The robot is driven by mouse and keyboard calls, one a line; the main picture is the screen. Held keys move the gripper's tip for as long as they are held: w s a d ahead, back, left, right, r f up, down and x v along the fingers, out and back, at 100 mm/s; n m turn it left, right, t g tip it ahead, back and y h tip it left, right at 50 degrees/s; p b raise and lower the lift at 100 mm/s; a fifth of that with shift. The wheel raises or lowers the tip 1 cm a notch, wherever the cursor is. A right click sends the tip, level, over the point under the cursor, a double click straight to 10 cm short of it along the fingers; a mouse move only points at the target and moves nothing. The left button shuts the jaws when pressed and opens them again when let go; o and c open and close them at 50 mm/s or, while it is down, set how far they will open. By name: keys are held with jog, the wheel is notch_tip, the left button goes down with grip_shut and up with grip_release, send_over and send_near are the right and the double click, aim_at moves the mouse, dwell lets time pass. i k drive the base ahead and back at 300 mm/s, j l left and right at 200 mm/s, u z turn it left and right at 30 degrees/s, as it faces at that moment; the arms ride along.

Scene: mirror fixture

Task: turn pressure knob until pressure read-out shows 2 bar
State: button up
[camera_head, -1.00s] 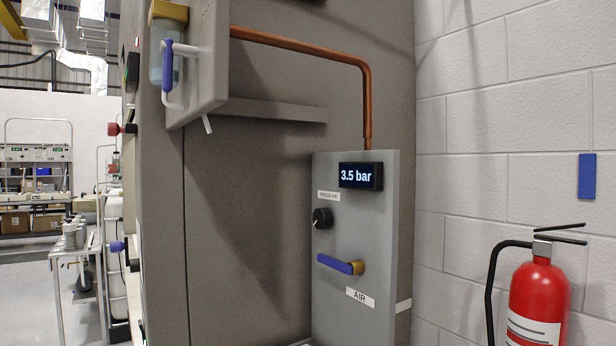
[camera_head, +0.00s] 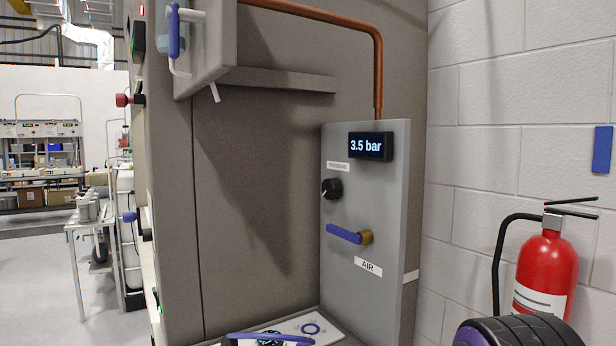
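The black pressure knob (camera_head: 331,188) sits on the upright grey panel, under a small white label that reads PRESSURE. Its pointer is too small to read surely. The pressure read-out (camera_head: 370,146) is a dark display above and to the right of the knob, and it shows 3.5 bar. My gripper is not in view, and nothing touches the knob.
A blue lever (camera_head: 345,233) on a brass valve sticks out below the knob, above an AIR label (camera_head: 368,266). A copper pipe (camera_head: 378,75) runs down behind the panel. A red fire extinguisher (camera_head: 546,268) stands at the right by the block wall.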

aim_at(331, 189)
jog(key=j+z, duration=0.15)
jog(key=j, duration=1.05)
jog(key=k+l, duration=0.15)
jog(key=k+l+z, duration=0.1)
jog(key=l, duration=0.25)
jog(key=i+j, duration=0.15)
jog(key=i+j+u, duration=0.15)
jog(key=j, duration=0.3)
